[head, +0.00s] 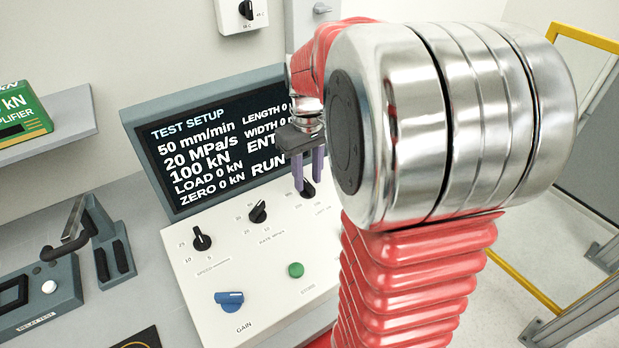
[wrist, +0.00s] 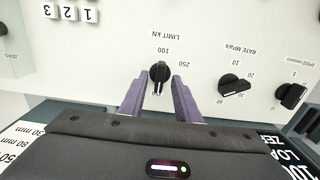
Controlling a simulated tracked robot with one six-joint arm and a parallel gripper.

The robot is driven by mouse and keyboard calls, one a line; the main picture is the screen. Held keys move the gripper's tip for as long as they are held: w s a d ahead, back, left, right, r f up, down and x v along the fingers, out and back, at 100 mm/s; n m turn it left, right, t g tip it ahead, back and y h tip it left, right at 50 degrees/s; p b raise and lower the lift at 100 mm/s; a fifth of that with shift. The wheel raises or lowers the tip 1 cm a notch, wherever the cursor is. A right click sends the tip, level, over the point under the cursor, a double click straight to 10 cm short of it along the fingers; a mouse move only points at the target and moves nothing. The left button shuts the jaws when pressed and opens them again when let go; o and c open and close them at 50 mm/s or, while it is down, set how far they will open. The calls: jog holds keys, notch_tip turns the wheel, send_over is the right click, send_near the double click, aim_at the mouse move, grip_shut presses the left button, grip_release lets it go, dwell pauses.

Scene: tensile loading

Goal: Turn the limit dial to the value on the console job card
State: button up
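The black limit dial (wrist: 160,71), labelled LIMIT kN, shows in the wrist view with 100 and 250 printed around it; that view is upside down. Its knob lies nearly upright in the picture; which value its pointer marks is unclear. My gripper (wrist: 158,83) is open, with one purple finger on each side of the dial's lower part and a gap to each. In the head view my gripper (head: 308,184) hangs over the dial (head: 308,190), partly covering it. The console screen (head: 170,185) reads TEST SETUP, 50 mm/min, 20 MPa/s, 100 kN.
The rate dial (head: 258,211) and speed dial (head: 202,238) sit left of the limit dial. A blue gain knob (head: 229,300) and green button (head: 295,270) are lower on the panel. Numbered white blocks (wrist: 70,12) show in the wrist view. My arm hides the console's right side.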

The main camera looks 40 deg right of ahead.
jog(key=shift+f, duration=0.65)
jog(key=shift+c, duration=0.5)
grip_shut()
jog(key=shift+d, duration=0.2)
jog(key=shift+a, duration=0.1)
